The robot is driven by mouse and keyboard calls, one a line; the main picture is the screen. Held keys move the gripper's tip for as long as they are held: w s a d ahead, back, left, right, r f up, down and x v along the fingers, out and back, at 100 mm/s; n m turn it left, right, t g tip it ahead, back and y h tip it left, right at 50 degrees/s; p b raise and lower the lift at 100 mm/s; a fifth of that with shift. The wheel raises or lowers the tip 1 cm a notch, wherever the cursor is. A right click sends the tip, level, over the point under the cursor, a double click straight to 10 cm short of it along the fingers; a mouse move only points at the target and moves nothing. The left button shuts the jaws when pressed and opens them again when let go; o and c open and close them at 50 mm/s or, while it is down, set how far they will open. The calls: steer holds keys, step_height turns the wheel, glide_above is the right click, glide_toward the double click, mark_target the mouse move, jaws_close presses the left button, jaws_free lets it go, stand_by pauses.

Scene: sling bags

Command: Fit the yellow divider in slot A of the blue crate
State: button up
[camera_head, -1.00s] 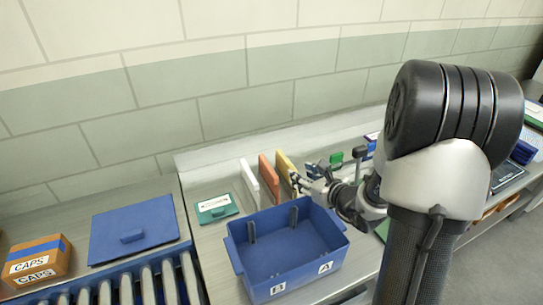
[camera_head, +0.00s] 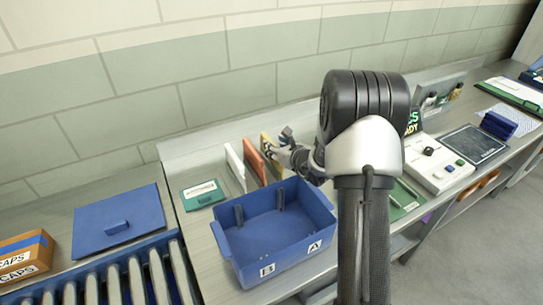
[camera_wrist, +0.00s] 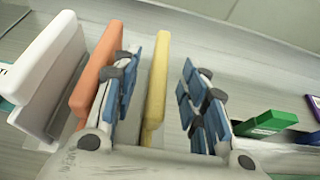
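The yellow divider (camera_wrist: 157,85) stands upright between the open fingers of my gripper (camera_wrist: 160,95) in the wrist view, nearer the left finger. In the head view the yellow divider (camera_head: 267,146) shows partly behind my gripper (camera_head: 285,148). The blue crate (camera_head: 291,249) stands in front on the bench, with labels B (camera_head: 267,270) and A (camera_head: 315,246) on its near wall. Dark slot guides (camera_head: 280,199) show inside, and I see no divider in it.
An orange divider (camera_head: 254,160) and a white divider (camera_head: 235,165) stand left of the yellow one, the orange close to my left finger. A green block (camera_wrist: 264,123) lies right of my gripper. A blue lid (camera_head: 120,222) lies far left.

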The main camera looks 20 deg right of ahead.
mark_target(272, 142)
steer(key=x, duration=0.4)
steer(key=shift+b, duration=0.35)
steer(key=shift+c, duration=0.5)
jaws_close()
